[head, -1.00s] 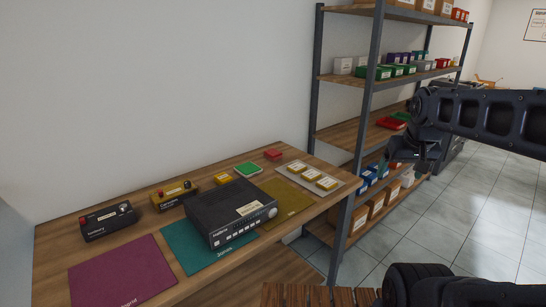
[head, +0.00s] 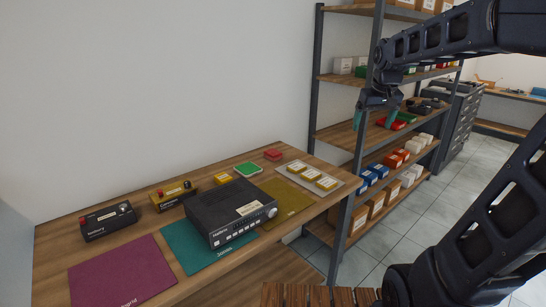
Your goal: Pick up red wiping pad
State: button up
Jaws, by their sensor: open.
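A small red block-like pad (head: 273,154) lies at the back of the wooden table, near its far right end. It is small in the head view, so I cannot tell its texture. A green pad with a pale edge (head: 248,169) lies just left of it and nearer. My gripper (head: 375,121) is open and empty, with teal fingertips pointing down. In the picture it is up and to the right of the red pad, in front of the shelf rack and apart from the pad.
A black hi-fi unit (head: 230,213) stands on the table over the teal and olive mats. A white tray (head: 336,188) with yellow boxes lies right of the red pad. A metal-framed rack (head: 348,135) stands behind, with red trays (head: 395,124) and boxes on its shelves.

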jog(key=w+a+n+g, duration=0.1)
jog(key=w+a, duration=0.3)
jog(key=w, duration=0.4)
jog(key=w+a+n, duration=0.1)
jog(key=w+a, duration=0.2)
jog(key=w, duration=0.4)
jog(key=n+g, duration=0.2)
jog(key=n, duration=0.3)
send_over(274, 152)
notch_tip(274, 152, down, 22)
jog(key=shift+a+f, duration=0.1)
jog(key=shift+f, duration=5.25)
jog(key=c, duration=1.1)
jog(key=shift+r, duration=0.15)
